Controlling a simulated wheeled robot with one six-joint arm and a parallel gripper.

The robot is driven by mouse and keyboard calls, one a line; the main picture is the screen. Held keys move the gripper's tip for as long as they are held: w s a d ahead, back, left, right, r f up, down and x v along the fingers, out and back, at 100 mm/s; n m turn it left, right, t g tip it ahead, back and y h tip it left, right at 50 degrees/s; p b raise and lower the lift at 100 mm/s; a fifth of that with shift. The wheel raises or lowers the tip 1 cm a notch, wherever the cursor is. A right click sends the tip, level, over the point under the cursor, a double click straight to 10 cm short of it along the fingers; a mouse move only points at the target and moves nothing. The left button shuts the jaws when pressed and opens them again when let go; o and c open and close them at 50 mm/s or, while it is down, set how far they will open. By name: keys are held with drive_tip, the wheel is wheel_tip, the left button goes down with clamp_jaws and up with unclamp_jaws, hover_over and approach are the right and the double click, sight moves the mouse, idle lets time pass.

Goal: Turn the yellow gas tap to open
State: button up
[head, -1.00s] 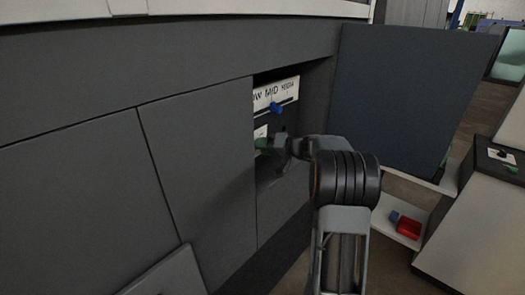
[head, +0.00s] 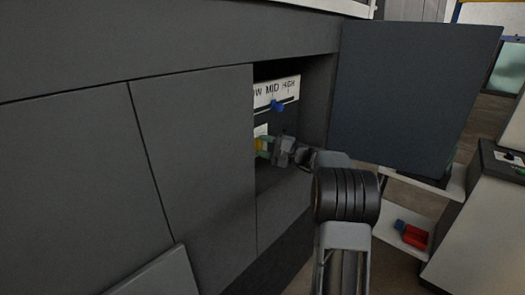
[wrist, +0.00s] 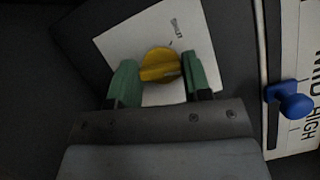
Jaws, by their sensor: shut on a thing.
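The yellow gas tap (wrist: 160,65) is a round knob with a raised bar, on a white plate (wrist: 125,45) with small dark print that I cannot read surely. In the wrist view it sits between the two green fingertips of my gripper (wrist: 158,60), which is shut on it. The bar lies roughly across from finger to finger. In the head view my gripper (head: 268,150) reaches into the open cabinet recess, and a bit of the yellow tap (head: 261,143) shows at its left edge. The gripper and cabinet wall hide the rest.
A blue knob (head: 277,105) on a LOW MID HIGH panel (head: 275,91) is just above the gripper; it also shows at the right of the wrist view (wrist: 290,101). An open dark door (head: 412,95) stands right of the recess. A red box (head: 414,237) lies on a low shelf.

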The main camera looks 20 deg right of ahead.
drive_tip(key=m+t, duration=0.1)
drive_tip(key=m, duration=0.1)
drive_tip(key=m+t, duration=0.1)
drive_tip(key=m, duration=0.2)
drive_tip(key=shift+f+b, duration=0.15)
drive_tip(key=shift+b, duration=0.2)
drive_tip(key=shift+m, duration=0.8)
drive_tip(key=shift+f+m+t, duration=0.15)
drive_tip(key=shift+m+t, duration=0.25)
drive_tip(key=o, duration=0.9)
drive_tip(key=shift+s+d, duration=0.15)
drive_tip(key=shift+d, duration=0.05)
drive_tip(key=b+v, duration=0.2)
drive_tip(key=v, duration=1.1)
drive_tip(key=shift+s+d, duration=0.1)
drive_tip(key=shift+s, duration=0.1)
